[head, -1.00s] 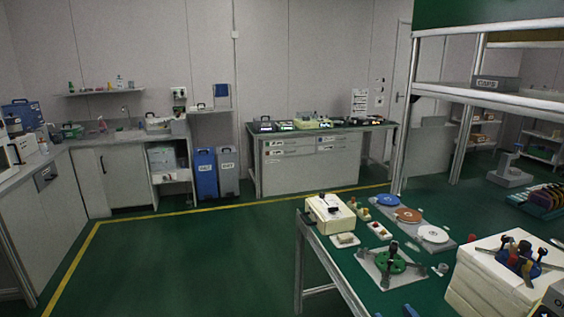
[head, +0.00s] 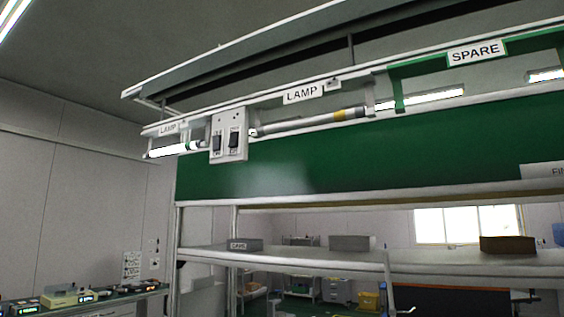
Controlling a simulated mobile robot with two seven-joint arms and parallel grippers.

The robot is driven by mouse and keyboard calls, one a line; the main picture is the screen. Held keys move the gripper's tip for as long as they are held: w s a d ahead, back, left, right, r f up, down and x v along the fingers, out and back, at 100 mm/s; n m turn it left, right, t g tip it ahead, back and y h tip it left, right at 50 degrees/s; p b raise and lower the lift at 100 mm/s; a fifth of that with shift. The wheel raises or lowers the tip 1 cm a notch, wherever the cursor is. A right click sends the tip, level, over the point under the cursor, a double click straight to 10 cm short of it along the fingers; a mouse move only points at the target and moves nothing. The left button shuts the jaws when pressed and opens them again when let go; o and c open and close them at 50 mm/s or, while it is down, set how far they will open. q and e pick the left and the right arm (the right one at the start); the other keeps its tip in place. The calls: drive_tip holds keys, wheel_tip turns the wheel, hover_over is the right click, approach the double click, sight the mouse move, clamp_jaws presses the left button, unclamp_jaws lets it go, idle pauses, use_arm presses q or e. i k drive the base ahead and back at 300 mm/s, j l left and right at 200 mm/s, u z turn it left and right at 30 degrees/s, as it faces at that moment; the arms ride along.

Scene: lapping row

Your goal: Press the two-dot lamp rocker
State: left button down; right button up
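A pale switch plate (head: 229,156) is fixed to the lamp rail above the green panel. To the left of the plate a short lamp tube (head: 168,151) glows white under a LAMP label. To the right a longer tube (head: 305,122) is grey and unlit under another LAMP label (head: 303,93). Neither of my grippers is in view.
The green panel (head: 330,162) spans below the rail. Under it is a shelf (head: 300,258) with a grey bin (head: 246,244) and other boxes. A SPARE label (head: 475,52) hangs at the right, near a lit tube (head: 430,100). A bench with devices stands at lower left.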

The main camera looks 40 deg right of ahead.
sight(234, 136)
drive_tip(key=k+j+z, duration=0.1)
drive_tip(key=z, duration=0.35)
drive_tip(key=k+z, duration=0.1)
drive_tip(key=z, duration=0.35)
drive_tip(key=i, duration=0.3)
